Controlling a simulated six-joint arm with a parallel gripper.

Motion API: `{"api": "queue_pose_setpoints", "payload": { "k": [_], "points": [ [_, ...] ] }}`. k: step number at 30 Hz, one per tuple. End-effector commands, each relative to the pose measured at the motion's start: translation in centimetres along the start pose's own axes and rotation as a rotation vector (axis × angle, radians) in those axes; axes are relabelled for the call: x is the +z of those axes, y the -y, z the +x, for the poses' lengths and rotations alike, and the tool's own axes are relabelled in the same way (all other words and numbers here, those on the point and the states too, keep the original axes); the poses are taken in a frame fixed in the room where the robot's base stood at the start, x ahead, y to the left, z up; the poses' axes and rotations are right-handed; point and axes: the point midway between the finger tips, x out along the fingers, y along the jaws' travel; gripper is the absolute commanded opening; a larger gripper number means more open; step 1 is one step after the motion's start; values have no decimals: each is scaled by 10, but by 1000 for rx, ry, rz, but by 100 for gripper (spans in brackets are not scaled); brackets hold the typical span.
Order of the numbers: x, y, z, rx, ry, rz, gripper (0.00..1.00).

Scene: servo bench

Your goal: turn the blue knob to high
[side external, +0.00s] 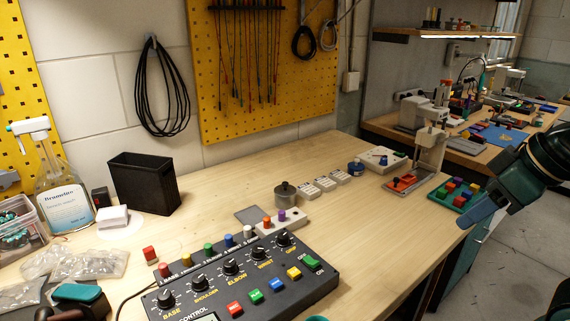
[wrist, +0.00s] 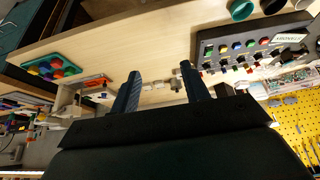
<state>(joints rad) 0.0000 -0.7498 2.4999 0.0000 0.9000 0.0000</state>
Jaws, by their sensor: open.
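The dark control box (side external: 325,283) on the bench carries black pointer knobs labelled BASE to GRIP, and coloured buttons along its front. Behind the black knobs stands a row of coloured caps, one of them a blue cap (side external: 229,241). A blue push button (side external: 277,284) is in the front row. I cannot tell which blue part is the blue knob, or its setting. My gripper (wrist: 160,86) is open and empty, its two blue fingers apart. In the side view its fingers (side external: 482,209) hang off the bench's right edge, far from the box. The box also shows upper right in the wrist view (wrist: 203,36).
A green tray (side external: 434,198) of coloured blocks and a white and orange stand (side external: 430,150) are near my gripper. A grey pot (side external: 285,196), white blocks (side external: 327,184) and a small blue object (side external: 355,168) stand further back. The wood right of the box is clear.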

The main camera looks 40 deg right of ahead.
Motion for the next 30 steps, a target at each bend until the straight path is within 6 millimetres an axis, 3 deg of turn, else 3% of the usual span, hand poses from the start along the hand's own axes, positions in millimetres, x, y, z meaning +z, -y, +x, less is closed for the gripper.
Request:
{"api": "queue_pose_setpoints", "payload": {
  "k": [5,11,20,30],
  "points": [
    [-7,-2,0,8,-2,18,46],
    [-34,-13,4,38,-8,85,46],
    [-102,-44,20,124,-35,254,46],
    [-174,-91,56,238,-75,441,46]
  ]
}}
